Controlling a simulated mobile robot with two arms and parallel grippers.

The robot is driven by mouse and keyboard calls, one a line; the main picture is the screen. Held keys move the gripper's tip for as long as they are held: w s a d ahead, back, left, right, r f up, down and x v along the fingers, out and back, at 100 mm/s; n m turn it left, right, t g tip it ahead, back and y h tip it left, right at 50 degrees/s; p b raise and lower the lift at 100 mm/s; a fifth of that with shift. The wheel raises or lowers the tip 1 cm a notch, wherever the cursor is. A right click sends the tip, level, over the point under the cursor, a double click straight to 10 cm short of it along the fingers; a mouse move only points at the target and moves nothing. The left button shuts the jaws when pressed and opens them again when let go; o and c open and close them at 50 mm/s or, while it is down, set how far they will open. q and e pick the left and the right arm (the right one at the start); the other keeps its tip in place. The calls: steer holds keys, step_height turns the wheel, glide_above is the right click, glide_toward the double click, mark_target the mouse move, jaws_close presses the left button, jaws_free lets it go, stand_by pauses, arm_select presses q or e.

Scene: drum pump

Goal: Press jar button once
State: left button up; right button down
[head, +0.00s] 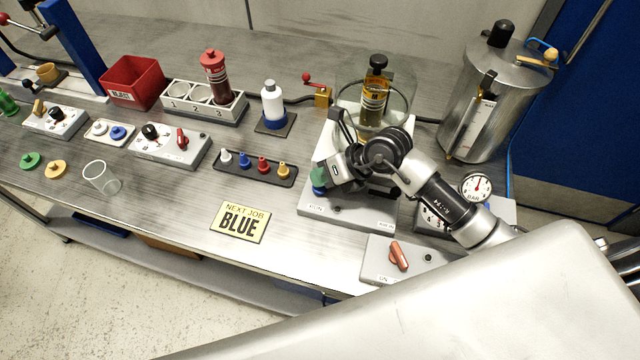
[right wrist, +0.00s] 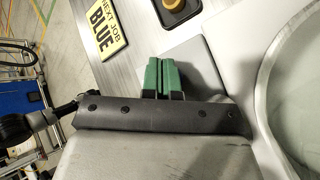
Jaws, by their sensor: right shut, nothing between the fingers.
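The glass jar (head: 402,85) stands on a pale base, with a bottle of amber liquid (head: 374,100) inside it. Its grey control box (head: 350,212) is in front, with labels on its front edge. My right gripper (head: 318,182) has green fingertips at the left part of this box. In the right wrist view its green fingers (right wrist: 164,76) are shut and empty, over or near a grey surface. The jar's round rim (right wrist: 268,95) is at the right there. I cannot make out the jar button; the gripper may hide it. My left gripper is not in view.
A box with an orange switch (head: 398,256) is in front, and a pressure gauge (head: 476,187) is to the right. A black rack of coloured pegs (head: 254,170) and a "NEXT JOB BLUE" sign (head: 240,222) lie left of the box. A steel tank (head: 485,105) stands behind right.

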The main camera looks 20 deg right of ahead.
steer(key=shift+s+f, duration=0.3)
steer(key=shift+f, duration=0.35)
stand_by(0.4)
steer(key=shift+w+d+r+p, duration=0.1)
steer(key=shift+w+r+p, duration=0.1)
steer(key=shift+r, duration=0.15)
steer(key=shift+w+r+p, duration=0.1)
steer(key=shift+r+p, duration=0.1)
steer(key=shift+r, duration=0.15)
steer(key=shift+w+d+r, duration=0.15)
steer(key=shift+r, duration=0.4)
step_height(320, 180, up, 5)
steer(key=p, duration=0.4)
steer(key=shift+p, duration=0.35)
steer(key=shift+f, duration=0.1)
